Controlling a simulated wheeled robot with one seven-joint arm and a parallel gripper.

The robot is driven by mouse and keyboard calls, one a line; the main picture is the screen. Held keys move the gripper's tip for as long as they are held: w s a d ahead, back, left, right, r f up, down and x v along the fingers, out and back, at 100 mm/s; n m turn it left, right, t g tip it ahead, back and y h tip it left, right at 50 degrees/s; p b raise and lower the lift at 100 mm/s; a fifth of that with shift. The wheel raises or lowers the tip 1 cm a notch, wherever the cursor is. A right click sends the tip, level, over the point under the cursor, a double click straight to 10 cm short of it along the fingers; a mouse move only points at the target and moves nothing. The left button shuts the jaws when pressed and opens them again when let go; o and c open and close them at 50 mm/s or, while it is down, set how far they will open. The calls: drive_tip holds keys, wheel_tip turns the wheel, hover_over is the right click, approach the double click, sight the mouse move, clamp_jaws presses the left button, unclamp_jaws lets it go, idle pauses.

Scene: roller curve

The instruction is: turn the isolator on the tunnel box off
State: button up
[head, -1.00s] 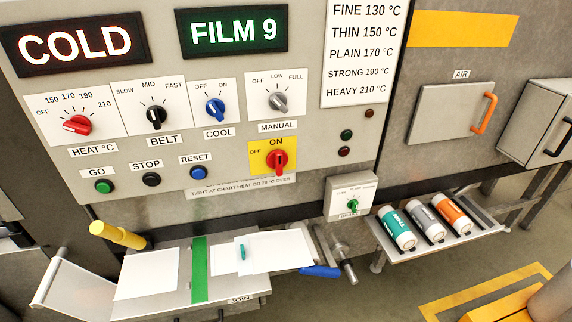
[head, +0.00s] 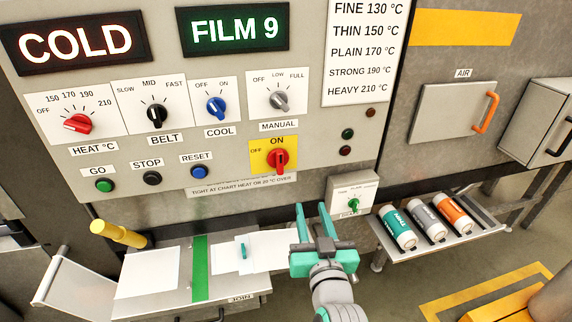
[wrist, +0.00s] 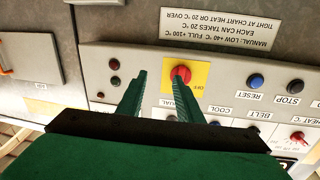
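The isolator is a red rotary knob (head: 277,161) on a yellow plate (head: 258,147) marked OFF at the left and ON at the top. Its handle stands upright, in line with ON. My gripper (head: 312,208) is open and empty, with green fingers pointing up at the panel, below and right of the knob and apart from it.
Other knobs sit above, including the grey manual knob (head: 279,101) and blue cool knob (head: 215,108). A small box with a green knob (head: 353,205) juts out right of my gripper. A tray (head: 385,245) holds rolls. A bench (head: 180,298) with white sheets lies below left.

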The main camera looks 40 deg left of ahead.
drive_tip(key=n+g+y, duration=0.2)
approach(281, 160)
drive_tip(key=v, duration=0.2)
drive_tip(key=x, duration=1)
drive_tip(key=shift+a, duration=0.2)
clamp_jaws()
